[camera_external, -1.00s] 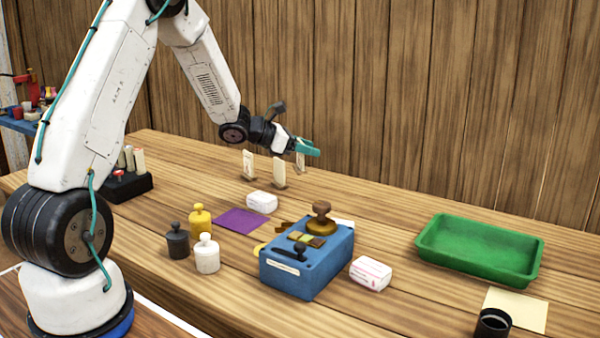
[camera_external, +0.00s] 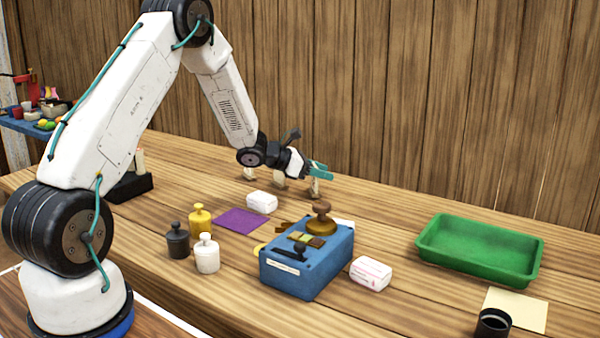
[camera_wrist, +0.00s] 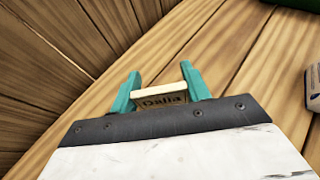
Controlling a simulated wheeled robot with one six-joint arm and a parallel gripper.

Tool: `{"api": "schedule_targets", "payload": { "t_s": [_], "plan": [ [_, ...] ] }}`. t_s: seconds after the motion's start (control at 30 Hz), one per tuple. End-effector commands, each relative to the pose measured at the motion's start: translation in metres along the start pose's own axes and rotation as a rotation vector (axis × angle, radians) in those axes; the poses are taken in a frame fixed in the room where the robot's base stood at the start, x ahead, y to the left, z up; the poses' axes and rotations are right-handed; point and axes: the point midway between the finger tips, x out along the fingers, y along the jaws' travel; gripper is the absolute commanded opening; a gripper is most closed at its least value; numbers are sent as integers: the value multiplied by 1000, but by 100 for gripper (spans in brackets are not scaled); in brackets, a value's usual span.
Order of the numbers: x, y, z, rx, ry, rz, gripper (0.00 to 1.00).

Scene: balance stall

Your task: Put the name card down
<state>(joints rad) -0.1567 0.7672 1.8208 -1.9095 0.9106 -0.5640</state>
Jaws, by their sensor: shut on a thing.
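My gripper (camera_external: 319,170) has teal fingers and is shut on a name card. In the wrist view the fingers (camera_wrist: 160,92) hold the pale card (camera_wrist: 161,91) at its two ends, and its dark-lettered face reads "Dalia". In the external view the held card (camera_external: 315,186) hangs upright below the fingers, low over the back part of the wooden table; I cannot tell whether its foot touches the wood.
A white box (camera_external: 262,202) and a purple mat (camera_external: 240,221) lie in front of the cards. A blue box (camera_external: 300,272) stands nearer, with bottle-like weights to its left. A green tray (camera_external: 430,254) is at the right. The table between the held card and the tray is clear.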

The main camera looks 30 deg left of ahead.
Motion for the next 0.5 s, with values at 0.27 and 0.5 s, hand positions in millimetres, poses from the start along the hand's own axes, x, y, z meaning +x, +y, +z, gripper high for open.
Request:
{"api": "schedule_targets", "payload": {
  "t_s": [0.27, 0.5],
  "plan": [
    [2, 0, -4, 1, -2, 1, 13],
    [3, 0, -7, 1, -1, 0, 68]
  ]
}}
